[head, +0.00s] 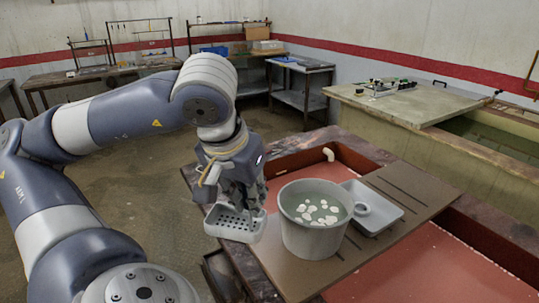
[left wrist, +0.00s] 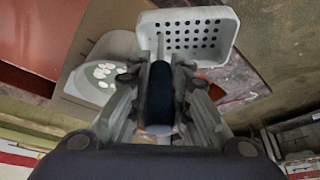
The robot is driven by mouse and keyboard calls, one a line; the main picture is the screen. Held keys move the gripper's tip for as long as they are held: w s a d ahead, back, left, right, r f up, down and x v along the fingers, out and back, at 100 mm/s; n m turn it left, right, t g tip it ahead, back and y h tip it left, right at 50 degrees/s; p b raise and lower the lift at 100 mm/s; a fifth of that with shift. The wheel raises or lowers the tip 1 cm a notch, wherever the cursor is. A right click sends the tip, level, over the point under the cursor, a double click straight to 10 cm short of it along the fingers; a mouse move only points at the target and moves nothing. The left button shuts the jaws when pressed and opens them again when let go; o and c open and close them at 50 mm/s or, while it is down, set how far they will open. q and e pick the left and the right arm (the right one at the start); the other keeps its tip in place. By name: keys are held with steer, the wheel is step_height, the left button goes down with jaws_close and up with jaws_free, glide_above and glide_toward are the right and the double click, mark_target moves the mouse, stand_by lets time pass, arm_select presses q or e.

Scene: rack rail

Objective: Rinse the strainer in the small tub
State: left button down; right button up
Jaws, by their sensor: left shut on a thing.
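The strainer (head: 232,229) is a pale grey basket with rows of holes. My left gripper (head: 246,203) is shut on it and holds it in the air, just left of the tub and apart from it in the head view. In the left wrist view the strainer (left wrist: 222,52) hangs beyond the fingers, which cover part of its near side. The small tub (head: 307,238) is a round grey bucket with water and several white pieces in it. It also shows left of the gripper in the left wrist view (left wrist: 84,92). My right gripper is not in view.
The tub stands on a brown grooved board (head: 405,187) across a red-lined basin (head: 420,268). A grey tray (head: 390,212) with a ring-shaped thing at its edge sits right of the tub. Bare floor lies left of the basin; a large tank stands at the back right.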

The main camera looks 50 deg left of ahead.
arm_select(q)
steer(key=s+b, duration=0.4)
steer(key=s, duration=0.3)
steer(key=shift+a, duration=0.3)
steer(key=shift+w, duration=0.1)
